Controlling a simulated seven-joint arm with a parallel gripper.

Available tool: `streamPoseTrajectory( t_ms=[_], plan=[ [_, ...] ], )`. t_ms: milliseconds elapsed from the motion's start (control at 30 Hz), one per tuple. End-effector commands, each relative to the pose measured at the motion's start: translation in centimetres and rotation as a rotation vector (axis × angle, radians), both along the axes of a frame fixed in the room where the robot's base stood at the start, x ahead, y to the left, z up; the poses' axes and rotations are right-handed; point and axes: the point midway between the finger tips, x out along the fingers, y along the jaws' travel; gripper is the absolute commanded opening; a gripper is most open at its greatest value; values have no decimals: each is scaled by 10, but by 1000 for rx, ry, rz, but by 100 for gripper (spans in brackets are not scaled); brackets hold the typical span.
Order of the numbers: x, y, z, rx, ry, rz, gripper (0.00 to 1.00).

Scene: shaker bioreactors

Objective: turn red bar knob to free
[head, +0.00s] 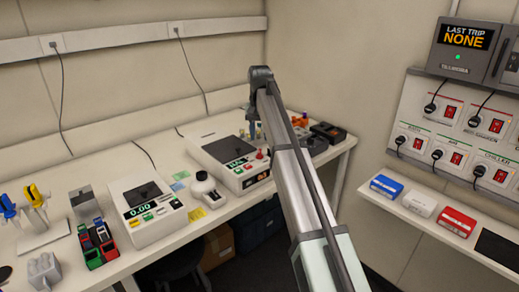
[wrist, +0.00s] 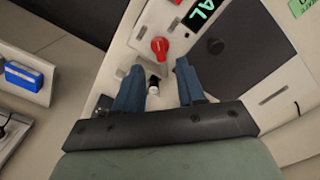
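The red bar knob (wrist: 160,47) is on the white front of a shaker unit in the wrist view, just beyond my fingertips. In the head view a small red knob (head: 260,154) shows on the front of the white shaker (head: 222,158). My gripper (wrist: 158,68) is open, with its two blue fingers apart and nothing clearly held between them. The knob lies ahead of the gap and is not between the fingers. A small black and white part (wrist: 153,84) shows between the fingers. In the head view my gripper (head: 253,128) hangs over the shaker's right end.
A second shaker (head: 146,208) and a white flask-like item (head: 205,188) stand to the left on the bench. Coloured blocks and a dark device (head: 328,133) stand at the bench's right end. A wall shelf (head: 405,207) holds blue, white and red boxes.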

Motion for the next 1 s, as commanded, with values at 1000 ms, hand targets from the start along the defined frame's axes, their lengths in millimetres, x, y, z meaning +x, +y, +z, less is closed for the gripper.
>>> streamPoseTrajectory(
  t_ms=[1000],
  plan=[
    [0,0,-65,0,-1,-1,26]
  ],
)
